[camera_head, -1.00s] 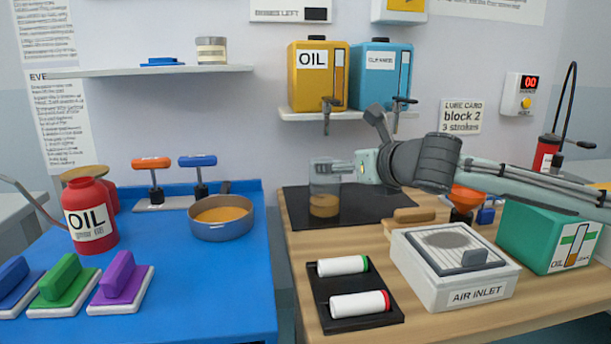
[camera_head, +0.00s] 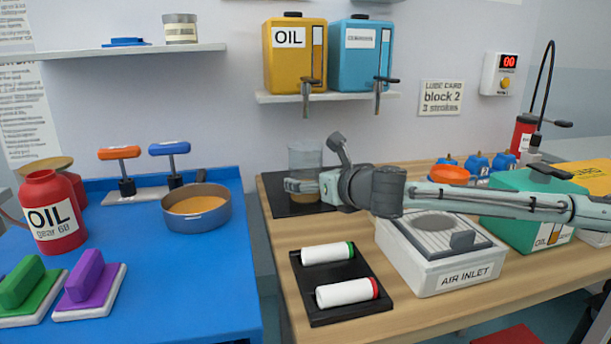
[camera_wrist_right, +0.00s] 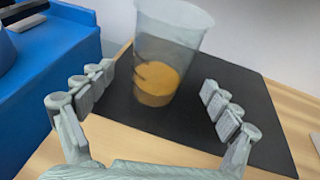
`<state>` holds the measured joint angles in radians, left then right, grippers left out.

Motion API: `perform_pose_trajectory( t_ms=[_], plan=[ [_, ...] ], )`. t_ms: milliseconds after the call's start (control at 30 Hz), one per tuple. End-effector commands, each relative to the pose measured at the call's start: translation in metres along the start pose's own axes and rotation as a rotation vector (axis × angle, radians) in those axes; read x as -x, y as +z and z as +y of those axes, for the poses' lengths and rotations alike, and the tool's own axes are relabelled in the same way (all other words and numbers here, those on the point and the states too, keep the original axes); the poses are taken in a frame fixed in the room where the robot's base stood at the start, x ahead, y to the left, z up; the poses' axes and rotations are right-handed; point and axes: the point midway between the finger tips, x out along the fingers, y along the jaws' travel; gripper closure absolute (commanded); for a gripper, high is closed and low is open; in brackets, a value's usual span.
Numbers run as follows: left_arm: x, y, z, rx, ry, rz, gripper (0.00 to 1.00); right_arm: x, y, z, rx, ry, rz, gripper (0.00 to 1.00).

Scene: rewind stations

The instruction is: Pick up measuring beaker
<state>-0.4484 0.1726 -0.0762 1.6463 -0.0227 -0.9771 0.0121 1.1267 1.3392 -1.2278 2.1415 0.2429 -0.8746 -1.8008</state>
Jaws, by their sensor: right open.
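The measuring beaker (camera_head: 306,158) is a clear, upright cup with amber liquid in its lower part. It stands on a black mat (camera_head: 275,188) on the wooden table. My right gripper (camera_head: 300,186) reaches in from the right at the beaker's lower part and hides some of it. In the right wrist view the beaker (camera_wrist_right: 168,50) is just ahead, between the lines of the two open fingers (camera_wrist_right: 160,95). Neither finger visibly touches it. My left gripper is not in view.
A white air inlet box (camera_head: 440,255) and a black tray (camera_head: 345,310) with two white cylinders stand in front of my right arm. A blue table (camera_head: 200,290) with a pan (camera_head: 197,212) is at the left. Oil and blue containers (camera_head: 295,60) sit on a shelf above the beaker.

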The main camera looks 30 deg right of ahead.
Motion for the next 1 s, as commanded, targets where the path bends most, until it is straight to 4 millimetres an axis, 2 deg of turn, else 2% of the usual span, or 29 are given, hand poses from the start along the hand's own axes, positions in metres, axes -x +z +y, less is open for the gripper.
perform_pose_trajectory(
  t_ms=[100, 300, 567, 667, 1000],
  plan=[
    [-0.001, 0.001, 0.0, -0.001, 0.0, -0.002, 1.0, -0.021, 0.0, 0.001, -0.002, 0.0, 0.0, 0.11],
    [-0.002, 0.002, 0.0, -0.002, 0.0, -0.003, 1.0, -0.045, 0.0, 0.0, -0.001, 0.0, 0.0, 0.11],
    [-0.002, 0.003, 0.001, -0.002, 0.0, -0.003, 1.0, -0.049, 0.0, 0.0, 0.0, 0.0, 0.0, 0.11],
    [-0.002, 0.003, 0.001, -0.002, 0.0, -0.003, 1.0, -0.049, 0.0, 0.0, 0.0, 0.0, 0.0, 0.21],
    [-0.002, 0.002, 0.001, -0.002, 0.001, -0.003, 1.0, -0.049, 0.0, 0.0, -0.001, -0.001, 0.0, 0.63]
  ],
)
